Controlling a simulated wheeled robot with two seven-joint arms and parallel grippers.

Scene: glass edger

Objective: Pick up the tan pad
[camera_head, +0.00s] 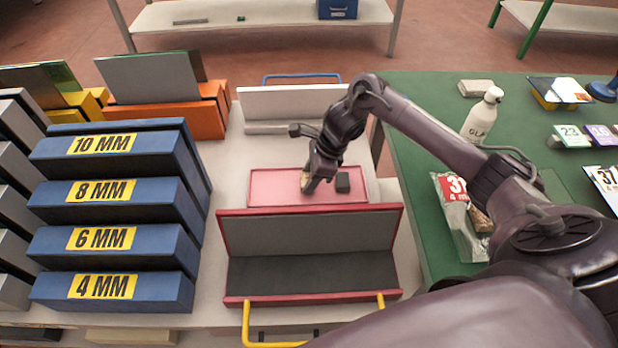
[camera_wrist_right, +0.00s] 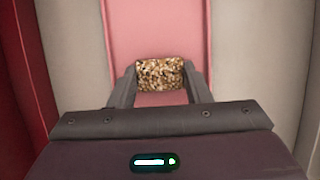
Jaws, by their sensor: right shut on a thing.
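The tan pad (camera_wrist_right: 160,74), speckled brown and cream, sits between the two fingers of my right gripper (camera_wrist_right: 160,88) in the right wrist view. The fingers are shut on it from both sides. In the head view my right gripper (camera_head: 309,184) points down over the pink tray (camera_head: 270,190), and a small tan bit of the pad (camera_head: 304,180) shows beside the fingers. I cannot tell whether the pad touches the tray. My left gripper is not in view.
A red-edged grey holder (camera_head: 310,270) stands in front of the tray. Blue blocks marked in mm (camera_head: 110,205) are stacked at left. A green table (camera_head: 430,120) at right bears a white bottle (camera_head: 482,116) and a bag (camera_head: 458,215). A grey rail (camera_head: 290,100) stands behind the tray.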

